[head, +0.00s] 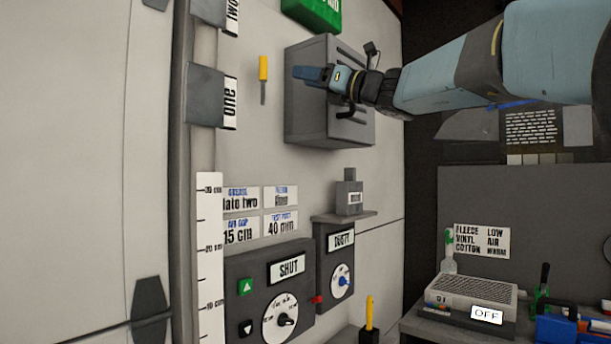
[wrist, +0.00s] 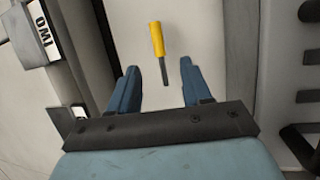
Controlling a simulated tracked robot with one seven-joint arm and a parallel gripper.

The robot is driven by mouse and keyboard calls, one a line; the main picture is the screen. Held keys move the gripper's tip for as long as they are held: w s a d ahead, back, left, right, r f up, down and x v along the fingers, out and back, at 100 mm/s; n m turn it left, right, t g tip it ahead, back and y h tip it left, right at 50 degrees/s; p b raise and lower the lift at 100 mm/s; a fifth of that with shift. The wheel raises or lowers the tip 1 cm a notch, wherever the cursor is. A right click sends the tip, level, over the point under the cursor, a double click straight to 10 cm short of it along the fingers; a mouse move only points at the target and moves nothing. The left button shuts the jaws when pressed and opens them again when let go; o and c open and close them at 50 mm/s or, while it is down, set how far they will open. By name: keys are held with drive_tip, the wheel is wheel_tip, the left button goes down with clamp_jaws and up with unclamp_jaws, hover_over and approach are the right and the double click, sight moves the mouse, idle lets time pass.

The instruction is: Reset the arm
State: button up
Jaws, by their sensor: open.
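My gripper (head: 322,76) is at the end of my blue arm, in front of the grey slotted box (head: 310,108) on the wall in the head view. A tool with a yellow handle and grey shaft (head: 263,78) is on the pale wall panel to the left of my fingertips.
Below are a ruler (head: 209,260), a "SHUT" dial panel (head: 268,290) and a "DUSTY" panel (head: 335,262). A bench at lower right holds a device marked "OFF" (head: 470,291). A green first-aid case (head: 314,12) is above.

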drive_tip(key=s+d+f+n+g+h, duration=0.1)
drive_tip(key=s+d+f+n+h, duration=0.2)
drive_tip(key=f, duration=0.6)
drive_tip(key=s+f+n+g+h, duration=0.1)
drive_tip(key=s+f+n+h, duration=0.25)
drive_tip(key=f, duration=0.45)
drive_tip(key=s+d+f+n+g+h, duration=0.1)
drive_tip(key=s+d+f+n+h, duration=0.25)
drive_tip(key=f, duration=0.55)
drive_tip(key=s+d+f+n+h, duration=0.3)
drive_tip(key=s+d+f+n, duration=0.1)
drive_tip(key=f, duration=0.3)
drive_tip(key=s+d+f+n+g+h, duration=0.1)
drive_tip(key=s+d+f+n+h, duration=0.2)
drive_tip(key=s+d+f+n, duration=0.2)
drive_tip(key=s+d+f+n+g+h, duration=0.1)
drive_tip(key=s+d+f+n+h, duration=0.2)
drive_tip(key=f, duration=0.8)
drive_tip(key=s+d+n, duration=0.2)
drive_tip(key=s+d, duration=0.1)
drive_tip(key=shift+s+f, duration=0.15)
drive_tip(key=shift+s, duration=0.25)
